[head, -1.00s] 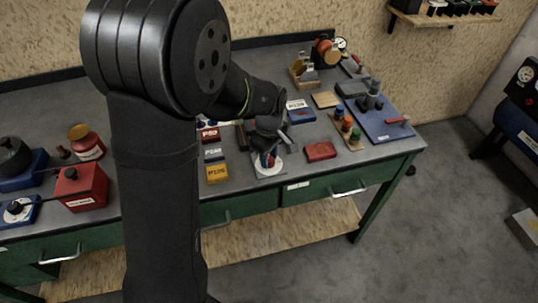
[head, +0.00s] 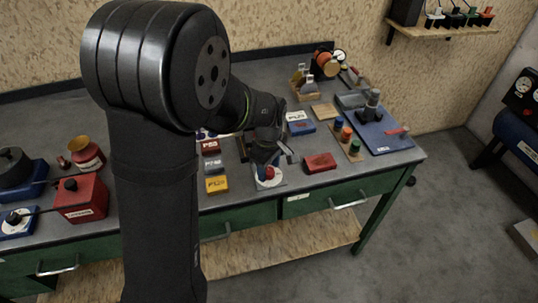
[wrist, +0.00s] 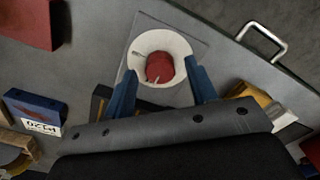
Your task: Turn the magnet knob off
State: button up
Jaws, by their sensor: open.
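A red knob (wrist: 160,68) with a pale pointer mark sits on a round white dial (wrist: 181,45) on a grey plate (wrist: 196,28) in the wrist view. In the head view the red knob (head: 269,173) and its dial show near the bench's front edge, just below my gripper (head: 268,161). In the wrist view my gripper (wrist: 161,72) is open. One blue finger is on each side of the knob's lower part, over the dial's edges. I cannot tell whether the fingers touch the knob.
A red block (head: 320,163) lies right of the plate. Yellow (head: 216,184), grey and dark red labelled blocks stand to the left. A blue block (head: 300,122) and a rack of coloured knobs (head: 347,140) are behind and right. A drawer handle (wrist: 262,38) is near the plate.

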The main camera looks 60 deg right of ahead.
aim_at(269, 171)
notch_tip(269, 171, up, 17)
dwell(0.4)
dwell(0.5)
notch_tip(269, 171, down, 17)
jog(key=shift+f, duration=0.15)
dwell(0.5)
